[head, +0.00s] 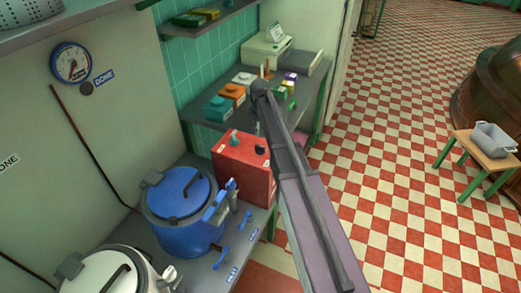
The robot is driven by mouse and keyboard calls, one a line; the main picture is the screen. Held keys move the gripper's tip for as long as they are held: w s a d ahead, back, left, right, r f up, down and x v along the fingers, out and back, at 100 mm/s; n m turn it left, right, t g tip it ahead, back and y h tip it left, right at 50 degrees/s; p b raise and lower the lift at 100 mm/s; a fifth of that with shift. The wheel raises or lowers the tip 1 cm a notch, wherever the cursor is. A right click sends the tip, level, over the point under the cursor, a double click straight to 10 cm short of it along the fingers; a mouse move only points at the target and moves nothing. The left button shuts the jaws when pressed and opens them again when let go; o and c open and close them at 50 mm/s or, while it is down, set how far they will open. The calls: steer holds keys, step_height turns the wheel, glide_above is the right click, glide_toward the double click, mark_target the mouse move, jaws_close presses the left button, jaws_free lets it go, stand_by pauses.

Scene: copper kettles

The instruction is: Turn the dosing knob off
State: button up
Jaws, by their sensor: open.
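A red box (243,172) stands behind the blue pot, on the bench by the wall. On its top are a teal knob-like part (234,139) and a dark round part (260,150). I cannot tell which of these, if either, is the dosing knob, or how it is set. My arm rises from the bottom right and bends at a dark joint just above and right of the red box. The arm hides part of the box's right side. My gripper cannot be made out.
A blue lidded pot (182,209) and a white lidded pot (112,276) sit on the bench, with blue levers (221,258) along its front. A shelf behind holds small coloured boxes (218,108). A stool (477,149) bears a grey tub (494,139). Checkered floor (400,170) is clear at right.

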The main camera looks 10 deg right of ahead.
mark_target(260, 146)
steer(key=shift+f+b, duration=4.45)
steer(key=shift+f, duration=0.3)
steer(key=shift+c, duration=0.2)
jaws_close()
